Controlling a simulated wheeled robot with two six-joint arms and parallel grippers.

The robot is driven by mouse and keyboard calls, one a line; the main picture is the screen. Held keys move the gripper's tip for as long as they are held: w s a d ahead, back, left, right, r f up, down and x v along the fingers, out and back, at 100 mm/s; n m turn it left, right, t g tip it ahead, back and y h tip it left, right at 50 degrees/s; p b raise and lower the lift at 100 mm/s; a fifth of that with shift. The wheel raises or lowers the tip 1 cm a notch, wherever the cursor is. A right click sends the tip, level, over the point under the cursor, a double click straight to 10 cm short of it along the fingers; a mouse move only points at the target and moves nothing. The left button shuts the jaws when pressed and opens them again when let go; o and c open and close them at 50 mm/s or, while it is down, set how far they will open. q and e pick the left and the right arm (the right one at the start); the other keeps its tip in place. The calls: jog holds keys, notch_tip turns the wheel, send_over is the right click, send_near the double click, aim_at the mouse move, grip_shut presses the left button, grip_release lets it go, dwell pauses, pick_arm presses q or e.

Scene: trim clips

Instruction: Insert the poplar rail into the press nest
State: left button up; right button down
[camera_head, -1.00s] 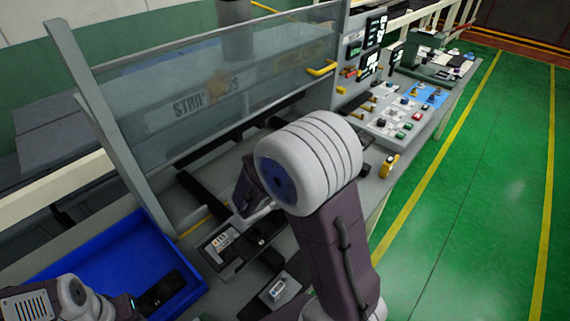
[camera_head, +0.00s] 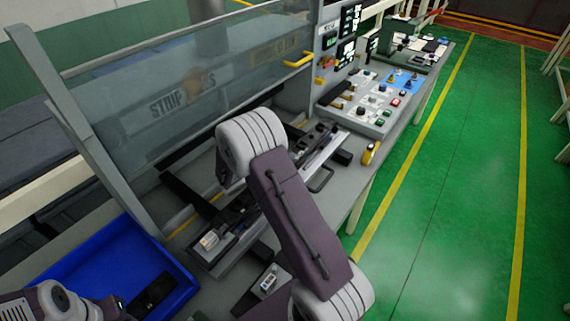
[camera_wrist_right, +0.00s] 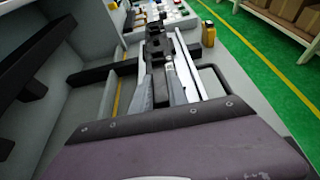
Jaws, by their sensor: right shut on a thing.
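My right gripper (camera_wrist_right: 161,92) shows in the right wrist view with its grey fingers closed over the long fixture on the bench. In the head view my right wrist mostly hides it. A long pale strip, which looks like the poplar rail (camera_wrist_right: 186,72), runs along the fixture beside the fingers. It also shows in the head view (camera_head: 325,150), right of my wrist. The press nest appears to be the dark-blocked fixture (camera_wrist_right: 156,45); how far the rail sits in it I cannot tell. My left arm is at the lower left; its fingers are not clear.
A blue tray (camera_head: 75,262) with a dark item lies at the left. A clear guard panel (camera_head: 200,85) stands behind the bench. A button panel (camera_head: 372,105) and a yellow item (camera_head: 370,153) are to the right. Green floor lies beyond the bench edge.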

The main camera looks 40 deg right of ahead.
jog(key=f, duration=0.4)
jog(key=shift+w+a, duration=0.1)
jog(key=shift+w, duration=0.1)
jog(key=shift+s+f, duration=0.1)
jog(key=shift+s, duration=0.1)
jog(key=c, duration=1.5)
grip_release()
jog(key=shift+o, duration=1.1)
jog(key=shift+w+a+f, duration=0.1)
